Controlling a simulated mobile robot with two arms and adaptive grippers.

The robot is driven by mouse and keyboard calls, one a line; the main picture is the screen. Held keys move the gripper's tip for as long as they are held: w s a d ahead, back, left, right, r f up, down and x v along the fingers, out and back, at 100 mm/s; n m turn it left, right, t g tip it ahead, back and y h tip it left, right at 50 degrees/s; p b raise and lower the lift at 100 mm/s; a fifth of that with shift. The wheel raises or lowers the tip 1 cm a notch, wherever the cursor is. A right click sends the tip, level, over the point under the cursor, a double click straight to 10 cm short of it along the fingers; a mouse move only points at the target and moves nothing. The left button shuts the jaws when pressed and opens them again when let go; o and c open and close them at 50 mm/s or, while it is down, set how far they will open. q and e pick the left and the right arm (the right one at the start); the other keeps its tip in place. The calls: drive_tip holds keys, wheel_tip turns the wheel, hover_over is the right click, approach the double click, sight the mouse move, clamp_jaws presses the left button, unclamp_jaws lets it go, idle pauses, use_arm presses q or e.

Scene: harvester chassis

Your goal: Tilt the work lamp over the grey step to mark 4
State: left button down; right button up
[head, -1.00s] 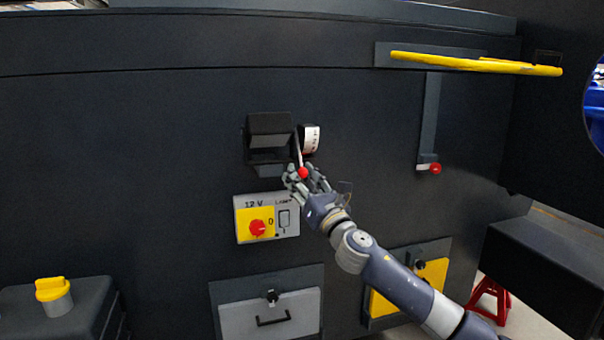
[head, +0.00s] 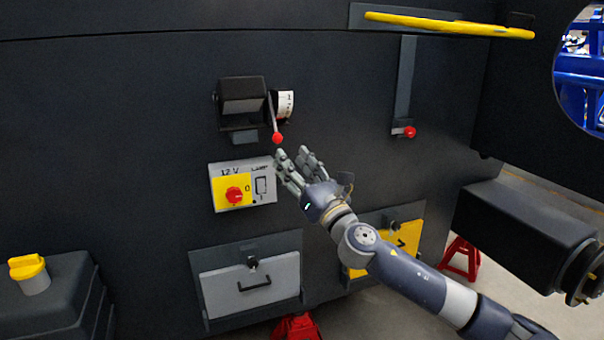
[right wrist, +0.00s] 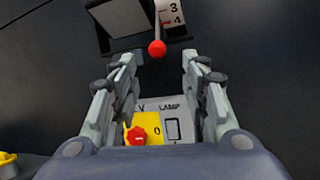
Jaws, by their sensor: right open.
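The work lamp (head: 243,97) is a dark boxy head on the dark chassis wall. A thin lever with a red knob (head: 277,138) hangs at its right side, beside a white scale (head: 285,103). In the right wrist view the scale (right wrist: 172,14) shows 3 and 4, and the red knob (right wrist: 157,48) is below it; I cannot tell the exact setting. My right gripper (head: 295,156) is open and empty, just below and right of the knob. In the right wrist view the knob appears between and beyond the fingertips. My left gripper is not in view. I cannot identify a grey step with certainty.
Below the lamp is a 12 V lamp panel (head: 221,197) with a red rotary switch (head: 234,195). A grey drawer (head: 226,291) is lower. A yellow rail (head: 450,25) and another red-knobbed lever (head: 409,132) are at upper right. A dark box (head: 525,222) juts out at right.

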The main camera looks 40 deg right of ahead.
drive_tip(key=shift+v, duration=1.7)
drive_tip(key=shift+w+d+f, duration=0.1)
